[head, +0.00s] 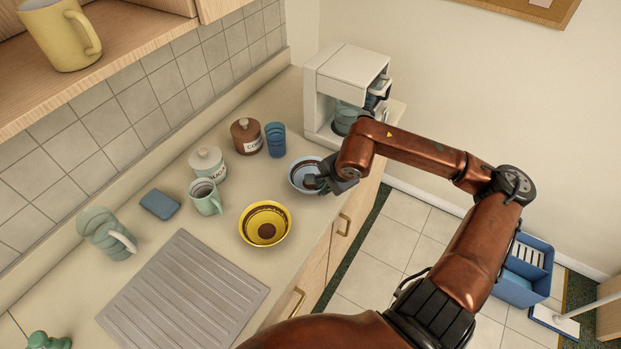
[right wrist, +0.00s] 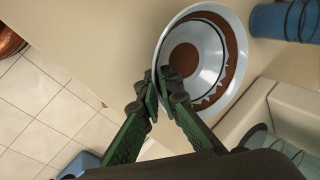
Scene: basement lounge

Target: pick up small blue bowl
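The small blue bowl (head: 298,172), pale blue with a brown ring and brown centre, is at the counter's right edge, near the coffee machine. In the right wrist view the bowl (right wrist: 208,60) fills the upper middle, its rim reaching my fingertips. My right gripper (head: 329,183) is at the bowl's near right side. In the right wrist view its fingers (right wrist: 164,84) are close together, one on each side of the rim, shut on it. Whether the bowl is clear of the counter is hard to tell. My left gripper is not in view.
A yellow bowl (head: 279,226), green mug (head: 206,199), sugar jar (head: 207,164), coffee jar (head: 246,137) and blue cup (head: 275,140) stand nearby. The white coffee machine (head: 345,70) stands behind. A ridged drainboard (head: 185,295) lies in front.

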